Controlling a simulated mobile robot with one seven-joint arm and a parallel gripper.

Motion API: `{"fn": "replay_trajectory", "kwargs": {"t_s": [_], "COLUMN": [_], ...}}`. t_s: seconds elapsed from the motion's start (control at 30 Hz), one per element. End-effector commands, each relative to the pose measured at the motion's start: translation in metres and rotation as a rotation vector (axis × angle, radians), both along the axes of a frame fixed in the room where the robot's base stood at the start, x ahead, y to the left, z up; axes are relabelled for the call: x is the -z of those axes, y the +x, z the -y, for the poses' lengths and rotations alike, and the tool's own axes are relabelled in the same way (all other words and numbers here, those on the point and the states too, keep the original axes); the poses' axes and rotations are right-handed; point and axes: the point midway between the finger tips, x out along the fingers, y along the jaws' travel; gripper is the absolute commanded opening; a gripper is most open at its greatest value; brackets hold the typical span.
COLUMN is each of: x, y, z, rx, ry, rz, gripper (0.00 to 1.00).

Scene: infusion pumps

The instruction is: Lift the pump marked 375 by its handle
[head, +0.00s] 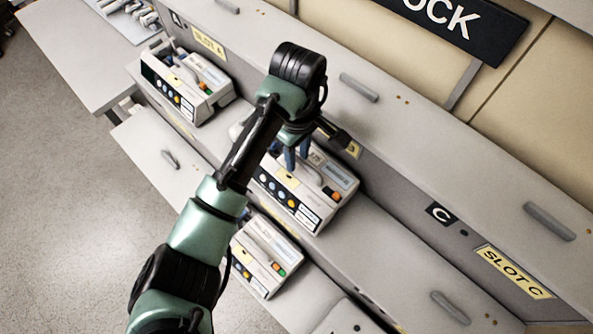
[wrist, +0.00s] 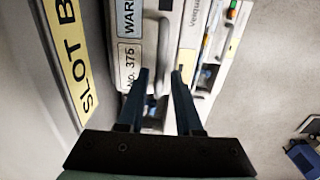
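The pump marked 375 (wrist: 130,70) shows in the wrist view with its "No. 375" label beside a grey bar handle (wrist: 164,45). In the head view a white pump (head: 316,216) with colored buttons sits on the ledge under my gripper (head: 297,158). In the wrist view my gripper (wrist: 161,70) is open, with one blue finger on each side of the handle. The fingers look apart from the handle, though their height relative to it is hard to tell. My arm hides part of the pump in the head view.
Another pump (head: 190,82) sits at slot A. A smaller pump (head: 265,254) stands on the lower surface in front. The slot B label (wrist: 70,60) is left of the pump in the wrist view. The slot C ledge (head: 400,268) is bare.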

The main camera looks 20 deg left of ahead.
Motion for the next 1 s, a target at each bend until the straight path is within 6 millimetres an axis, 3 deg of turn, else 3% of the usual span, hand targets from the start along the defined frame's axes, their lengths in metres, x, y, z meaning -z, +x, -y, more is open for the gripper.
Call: {"fn": "replay_trajectory", "kwargs": {"t_s": [0.03,0.17,1.0], "x": [-0.0003,-0.0004,-0.0012], "y": [0.0001,0.0002,0.0003], "z": [0.0000,0.0001,-0.0001], "rx": [0.000,0.000,0.000], "ry": [0.000,0.000,0.001], "rz": [0.000,0.000,0.001], "gripper": [0.23,0.00,0.00]}}
